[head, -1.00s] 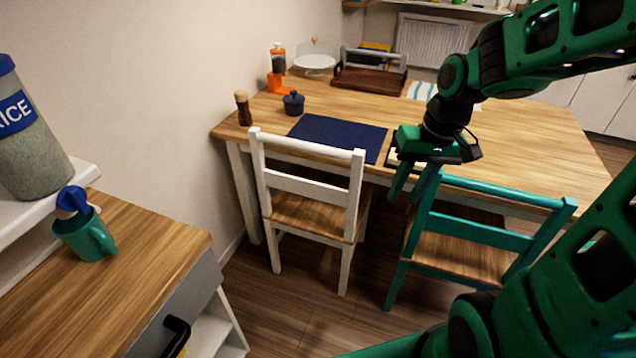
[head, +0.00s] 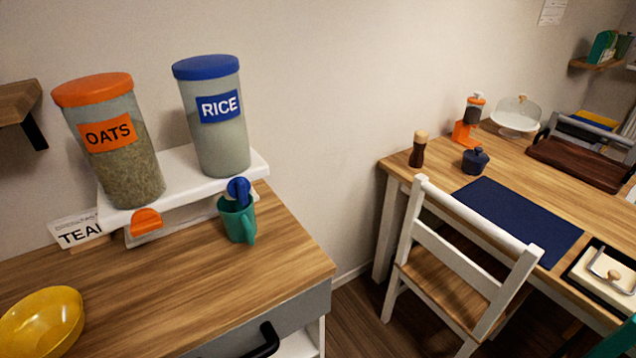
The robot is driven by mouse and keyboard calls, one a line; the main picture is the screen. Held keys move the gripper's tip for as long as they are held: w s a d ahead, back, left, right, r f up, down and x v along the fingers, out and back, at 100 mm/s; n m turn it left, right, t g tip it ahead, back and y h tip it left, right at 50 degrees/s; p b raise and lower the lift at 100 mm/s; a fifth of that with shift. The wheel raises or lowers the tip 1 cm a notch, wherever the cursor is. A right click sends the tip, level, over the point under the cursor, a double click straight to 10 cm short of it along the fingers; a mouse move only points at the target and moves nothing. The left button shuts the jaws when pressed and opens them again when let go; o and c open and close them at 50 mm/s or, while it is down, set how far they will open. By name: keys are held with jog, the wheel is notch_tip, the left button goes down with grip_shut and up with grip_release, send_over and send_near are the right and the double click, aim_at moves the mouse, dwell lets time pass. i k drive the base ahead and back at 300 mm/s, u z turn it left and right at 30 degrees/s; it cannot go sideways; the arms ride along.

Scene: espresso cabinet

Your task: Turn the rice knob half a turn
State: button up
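The rice dispenser (head: 217,140) is a clear cylinder with a blue lid and a blue RICE label, upright on a white stand (head: 182,166) on the cabinet. Its blue rice knob (head: 238,188) sits at the front of the stand below the cylinder. A teal mug (head: 238,220) stands under the knob, and its rim meets the knob's lower part in the picture. The oats dispenser (head: 127,172), with an orange lid, stands to the left with an orange knob (head: 146,222). My gripper is out of view now.
A yellow bowl (head: 42,322) sits on the wooden cabinet top (head: 190,300) at front left. A TEA card (head: 76,230) stands beside the stand. A white chair (head: 462,262) and dining table are to the right. The cabinet top before the mug is clear.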

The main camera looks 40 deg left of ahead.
aim_at(238, 188)
jog(key=z, duration=0.55)
jog(key=k, duration=1.15)
jog(key=u, duration=1.25)
